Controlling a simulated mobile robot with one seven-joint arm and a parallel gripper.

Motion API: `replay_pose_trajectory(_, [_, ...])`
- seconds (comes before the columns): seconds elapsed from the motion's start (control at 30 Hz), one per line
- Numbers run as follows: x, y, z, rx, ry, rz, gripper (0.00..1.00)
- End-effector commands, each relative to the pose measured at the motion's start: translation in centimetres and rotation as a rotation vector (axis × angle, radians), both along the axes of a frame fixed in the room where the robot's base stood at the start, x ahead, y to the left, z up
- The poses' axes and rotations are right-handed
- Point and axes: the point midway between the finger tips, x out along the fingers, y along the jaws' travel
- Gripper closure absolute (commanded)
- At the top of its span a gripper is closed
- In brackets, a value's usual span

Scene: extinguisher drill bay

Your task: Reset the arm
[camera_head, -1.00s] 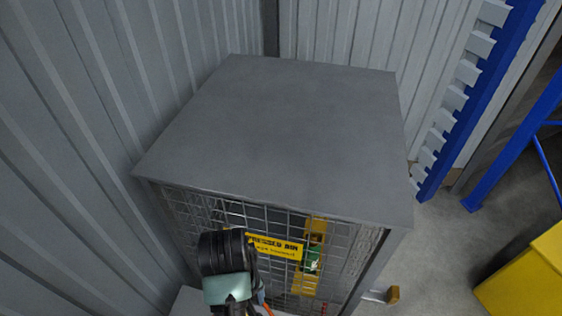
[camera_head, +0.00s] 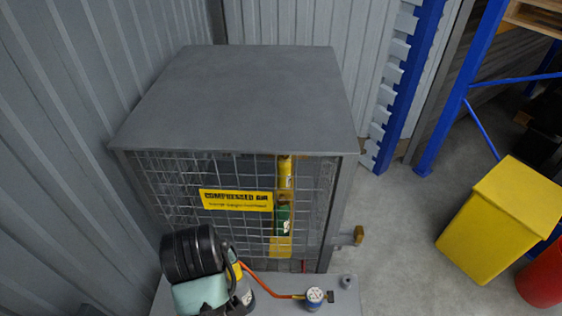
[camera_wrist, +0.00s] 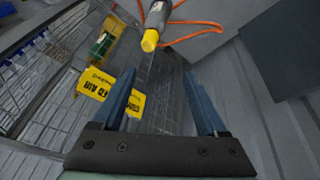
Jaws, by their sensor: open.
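My arm's dark, teal-banded end shows at the lower left of the head view, in front of a wire-mesh cage (camera_head: 333,220). My gripper's fingers are hidden there. In the wrist view my gripper (camera_wrist: 160,74) is open, its two blue fingers apart with nothing between them. Beyond the fingertips is a grey tool with a yellow end (camera_wrist: 150,40) and an orange hose (camera_wrist: 195,30), apart from the fingers. A yellow compressed air sign (camera_head: 236,201) hangs on the mesh; it also shows in the wrist view (camera_wrist: 98,83), partly behind the left finger.
A grey bench (camera_head: 345,303) with a round gauge (camera_head: 314,295) stands before the cage. Corrugated wall (camera_head: 60,150) closes the left. Blue racking (camera_head: 450,110), a yellow bin (camera_head: 498,220) and a red container (camera_head: 545,275) stand right. Floor between cage and bin is clear.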

Motion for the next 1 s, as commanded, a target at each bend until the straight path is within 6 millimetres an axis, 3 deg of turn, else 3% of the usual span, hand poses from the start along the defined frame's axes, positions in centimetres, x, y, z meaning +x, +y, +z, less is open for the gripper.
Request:
replay_pose_trajectory(0.03, [1.9,-0.2,0.8,0.032,-0.093,-0.026,0.25])
replay_pose_trajectory(0.17, [6.5,-1.0,5.5,0.122,-0.357,-0.097,0.25])
replay_pose_trajectory(0.27, [9.4,-2.3,11.0,0.206,-0.609,-0.156,0.25])
replay_pose_trajectory(0.3, [10.2,-3.1,13.7,0.244,-0.723,-0.181,0.25])
replay_pose_trajectory(0.4, [10.6,-5.3,21.1,0.338,-1.018,-0.231,0.25])
replay_pose_trajectory(0.47, [9.6,-6.8,25.4,0.394,-1.192,-0.252,0.25])
replay_pose_trajectory(0.6, [5.1,-9.8,33.9,0.5,-1.553,-0.272,0.25])
replay_pose_trajectory(0.7, [1.3,-11.2,37.8,0.553,-1.746,-0.267,0.25])
replay_pose_trajectory(0.83, [-2.3,-12.1,40.6,0.596,-1.897,-0.252,0.25])
replay_pose_trajectory(1.0, [-3.8,-12.5,41.7,0.612,-1.955,-0.245,0.25])
